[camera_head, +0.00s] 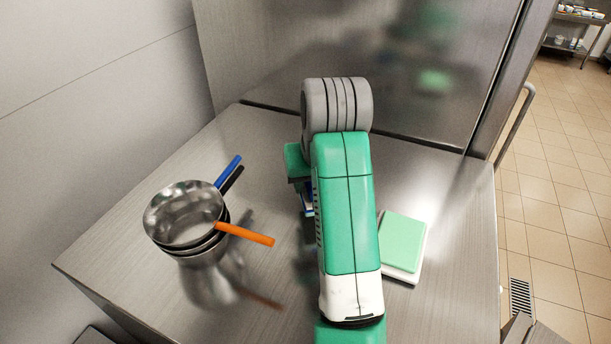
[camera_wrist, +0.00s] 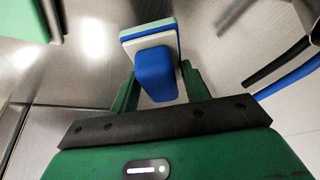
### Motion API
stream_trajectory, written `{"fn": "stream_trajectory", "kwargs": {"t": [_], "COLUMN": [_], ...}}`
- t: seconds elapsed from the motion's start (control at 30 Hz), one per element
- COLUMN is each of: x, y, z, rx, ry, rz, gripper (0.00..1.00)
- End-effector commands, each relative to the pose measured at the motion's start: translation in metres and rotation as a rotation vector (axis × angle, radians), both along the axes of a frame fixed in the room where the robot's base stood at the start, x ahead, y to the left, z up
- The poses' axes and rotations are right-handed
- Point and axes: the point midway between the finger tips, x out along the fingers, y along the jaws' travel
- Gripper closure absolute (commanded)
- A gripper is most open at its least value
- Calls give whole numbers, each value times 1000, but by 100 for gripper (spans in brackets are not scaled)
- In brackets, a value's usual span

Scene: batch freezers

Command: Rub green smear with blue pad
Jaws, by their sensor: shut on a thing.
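My gripper (camera_wrist: 158,82) is shut on the blue handle of the blue pad (camera_wrist: 154,72). In the wrist view the pad has a white layer and a thin blue-green layer beyond the handle. In the head view only a small blue and white part of the pad (camera_head: 308,208) shows beside my arm, which hides the rest and most of my gripper. I cannot make out a definite green smear. A blurred pale green patch (camera_head: 433,79) shows on the steel door and may be a reflection. My arm covers the middle of the steel top.
Stacked steel pans (camera_head: 186,217) with orange, blue and black handles stand at the left of the steel top (camera_head: 130,265). A pale green block on a white base (camera_head: 403,242) lies right of my arm. The upright steel door (camera_head: 300,50) closes off the back.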

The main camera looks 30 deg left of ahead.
Motion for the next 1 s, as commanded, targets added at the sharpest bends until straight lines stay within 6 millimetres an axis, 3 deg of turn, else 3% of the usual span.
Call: {"fn": "stream_trajectory", "kwargs": {"t": [0.03,0.17,0.5,1.0], "x": [0,0,1,0], "y": [-5,-5,-4,-3], "z": [-11,-9,25,29], "rx": [-2,-1,1,2], "ry": [9,8,5,3], "rz": [-7,-7,-6,-4], "gripper": [90,90,90,90]}}
